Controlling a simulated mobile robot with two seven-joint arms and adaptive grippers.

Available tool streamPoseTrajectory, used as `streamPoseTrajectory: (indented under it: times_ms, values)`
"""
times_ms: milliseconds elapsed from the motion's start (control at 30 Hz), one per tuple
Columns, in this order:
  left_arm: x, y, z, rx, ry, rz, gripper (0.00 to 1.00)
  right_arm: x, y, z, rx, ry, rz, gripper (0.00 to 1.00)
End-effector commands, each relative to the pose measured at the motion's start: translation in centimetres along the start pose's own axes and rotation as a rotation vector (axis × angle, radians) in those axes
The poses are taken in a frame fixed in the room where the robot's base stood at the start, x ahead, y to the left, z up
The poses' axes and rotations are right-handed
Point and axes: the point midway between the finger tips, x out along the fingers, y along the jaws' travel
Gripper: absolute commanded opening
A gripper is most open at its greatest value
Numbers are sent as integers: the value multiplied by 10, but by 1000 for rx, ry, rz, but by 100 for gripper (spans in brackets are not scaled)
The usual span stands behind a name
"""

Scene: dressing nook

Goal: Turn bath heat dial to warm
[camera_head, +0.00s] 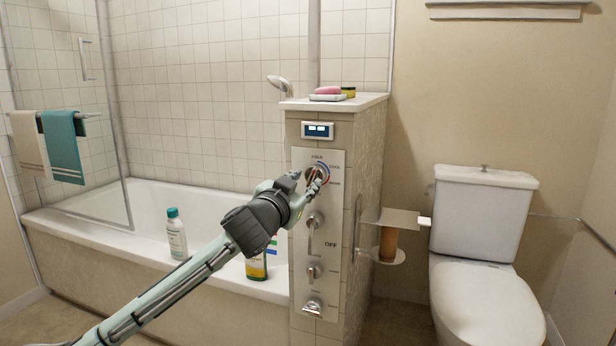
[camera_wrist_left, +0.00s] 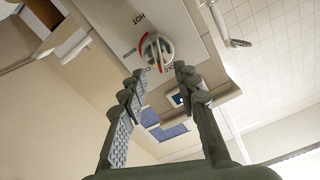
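The heat dial (camera_head: 316,172) is a round knob with a red and blue arc, at the top of a pale control panel (camera_head: 329,260). In the left wrist view the dial (camera_wrist_left: 157,51) is silver, with HOT and WARM printed beside it. Contact is not clear. My right gripper is not in view.
Below the dial are a lever (camera_head: 314,221) and a smaller knob (camera_head: 314,271). A display (camera_head: 318,130) is above. A soap dish (camera_head: 327,98) sits on the ledge. A bottle (camera_head: 176,235) stands on the bathtub rim. A toilet (camera_head: 483,225) and paper holder (camera_head: 398,217) are right.

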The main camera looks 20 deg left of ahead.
Motion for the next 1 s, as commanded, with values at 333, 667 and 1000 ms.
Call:
streamPoseTrajectory:
  times_ms: [333,667,1000]
  values:
    - [42,0,0,0,-1,-1,31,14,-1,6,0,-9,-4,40]
    - [45,0,0,0,0,0,27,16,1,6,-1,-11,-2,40]
    - [45,0,0,0,-1,0,0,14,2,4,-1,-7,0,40]
